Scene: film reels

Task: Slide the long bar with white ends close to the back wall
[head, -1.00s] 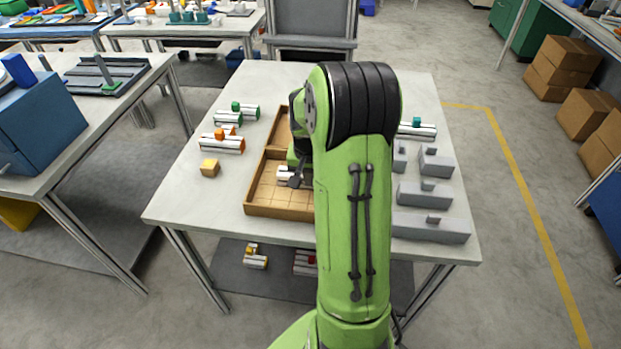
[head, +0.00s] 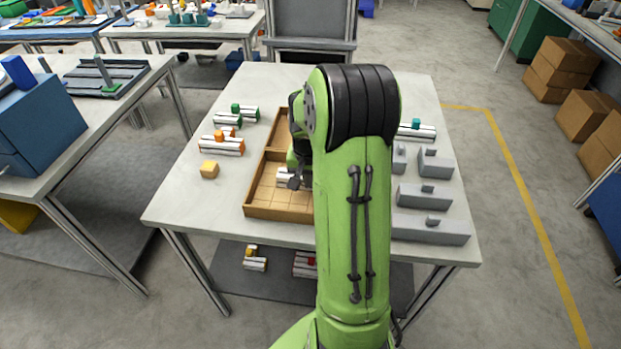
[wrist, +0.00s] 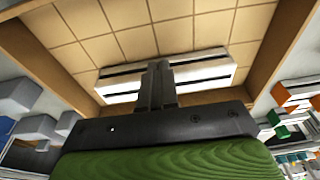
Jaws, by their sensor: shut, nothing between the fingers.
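The long bar (wrist: 205,76), white with dark stripes along it, lies flat inside the shallow wooden tray (head: 276,212). In the head view its white left end (head: 283,177) shows beside my gripper (head: 293,184), and my arm hides the rest. In the wrist view my gripper (wrist: 157,66) is shut and empty, with its fingers down at the middle of the bar's long side. They overlap the bar in the picture; I cannot tell whether they touch it. The bar is roughly parallel to the tray wall at the top of the wrist view, with tiled floor between.
Grey blocks (head: 424,194) stand on the right. My arm hides much of the tray.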

